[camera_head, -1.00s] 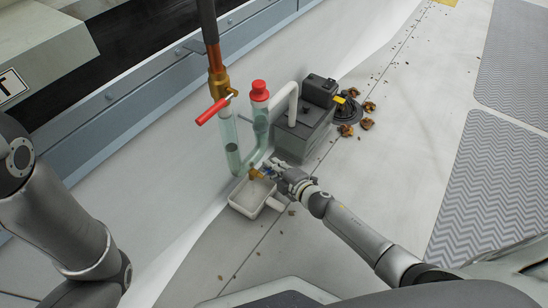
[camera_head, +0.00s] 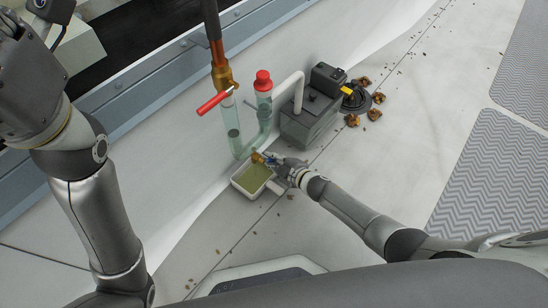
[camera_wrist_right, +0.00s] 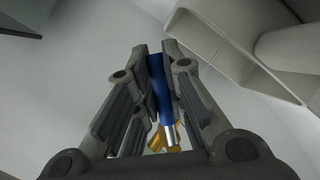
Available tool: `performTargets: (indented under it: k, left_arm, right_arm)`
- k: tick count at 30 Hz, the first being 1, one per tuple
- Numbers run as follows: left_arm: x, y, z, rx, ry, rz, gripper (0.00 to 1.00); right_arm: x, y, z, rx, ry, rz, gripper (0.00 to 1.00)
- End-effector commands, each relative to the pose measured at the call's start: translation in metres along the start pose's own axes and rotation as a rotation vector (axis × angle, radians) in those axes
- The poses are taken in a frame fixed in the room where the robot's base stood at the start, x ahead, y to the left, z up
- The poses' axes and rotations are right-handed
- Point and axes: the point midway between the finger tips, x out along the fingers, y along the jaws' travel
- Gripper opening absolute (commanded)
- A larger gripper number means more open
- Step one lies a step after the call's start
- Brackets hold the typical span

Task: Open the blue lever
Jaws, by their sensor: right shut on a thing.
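The blue lever (camera_wrist_right: 160,88) lies between the fingers of my right gripper (camera_wrist_right: 155,65) in the wrist view. The gripper is shut on it. In the head view, my right gripper (camera_head: 281,163) is at the brass valve (camera_head: 257,157) at the foot of the clear U-shaped tube; the lever is mostly hidden there. A white tray (camera_head: 237,184) sits right below the valve and holds greenish liquid. My left arm is raised at the left; its end is cut off at the top left, so its jaws cannot be read.
A red lever (camera_head: 214,102) sits on the copper pipe's fitting above the clear tube (camera_head: 233,130). A red cap (camera_head: 263,80) tops the other tube. A grey box (camera_head: 309,118) stands beside it, with brown debris (camera_head: 365,82) nearby. The floor in front is mostly clear.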

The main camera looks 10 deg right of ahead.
Motion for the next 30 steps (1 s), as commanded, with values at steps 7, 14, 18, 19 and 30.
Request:
performTargets:
  k: [7, 14, 18, 19, 30]
  left_arm:
    - [0.000, 0.000, 0.000, 0.000, 0.000, 0.000, 0.35]
    - [0.000, 0.000, 0.000, -0.001, -0.001, 0.000, 0.35]
    - [0.000, 0.000, 0.000, -0.001, -0.001, 0.000, 0.35]
    - [0.000, 0.000, 0.000, -0.001, -0.001, 0.000, 0.35]
    - [0.000, 0.000, 0.000, 0.000, 0.000, 0.000, 0.35]
  right_arm:
    - [0.000, -0.001, 0.000, 0.005, 0.000, -0.001, 0.00]
    - [0.000, -0.001, 0.000, 0.003, 0.000, -0.001, 0.34]
    - [0.000, -0.001, 0.000, 0.002, 0.000, -0.001, 0.34]
    - [0.000, -0.001, 0.000, 0.002, 0.000, -0.001, 0.34]
    - [-0.015, -0.001, 0.001, 0.000, 0.000, -0.001, 0.34]
